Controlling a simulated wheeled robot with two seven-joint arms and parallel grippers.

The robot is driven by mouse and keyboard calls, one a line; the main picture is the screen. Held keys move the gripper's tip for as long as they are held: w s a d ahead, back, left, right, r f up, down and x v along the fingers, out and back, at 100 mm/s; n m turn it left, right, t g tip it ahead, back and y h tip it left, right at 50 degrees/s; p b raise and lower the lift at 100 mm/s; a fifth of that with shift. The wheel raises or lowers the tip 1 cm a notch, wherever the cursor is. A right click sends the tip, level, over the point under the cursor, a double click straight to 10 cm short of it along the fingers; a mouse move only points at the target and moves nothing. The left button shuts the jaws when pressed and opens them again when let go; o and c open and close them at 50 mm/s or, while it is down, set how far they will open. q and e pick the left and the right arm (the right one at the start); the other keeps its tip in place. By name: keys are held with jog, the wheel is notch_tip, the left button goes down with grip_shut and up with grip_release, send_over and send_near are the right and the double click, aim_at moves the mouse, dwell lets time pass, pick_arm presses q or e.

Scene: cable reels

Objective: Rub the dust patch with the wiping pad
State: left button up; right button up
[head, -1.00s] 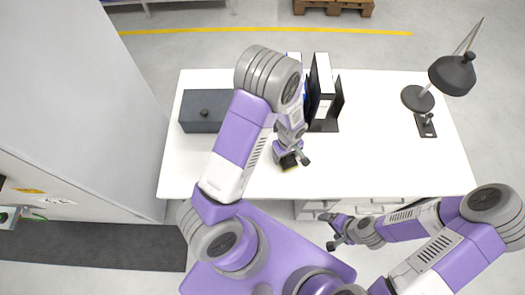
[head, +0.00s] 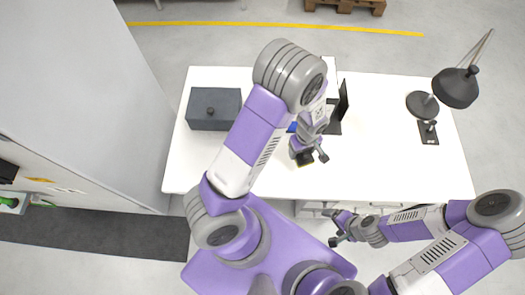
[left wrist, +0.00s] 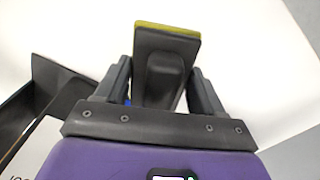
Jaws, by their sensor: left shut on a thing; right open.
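The wiping pad (left wrist: 167,42) is a dark block with a handle-like grip and a yellow-green edge. In the left wrist view it sits between the fingers of my left gripper (left wrist: 163,78), which is shut on it. In the head view my left gripper (head: 309,150) is over the middle of the white table, with a bit of the pad (head: 305,162) showing below it. I cannot tell whether the pad touches the tabletop. No dust patch can be made out in either view. My right gripper (head: 338,229) is open and empty, off the table's front edge.
A black file holder (head: 342,100) stands behind my left gripper, partly hidden by my arm. A desk lamp (head: 455,87) stands at the right. The white tabletop (head: 400,165) is bare at front right.

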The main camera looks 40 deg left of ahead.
pick_arm(q)
jog(key=shift+r+p, duration=0.85)
jog(key=shift+r, duration=0.55)
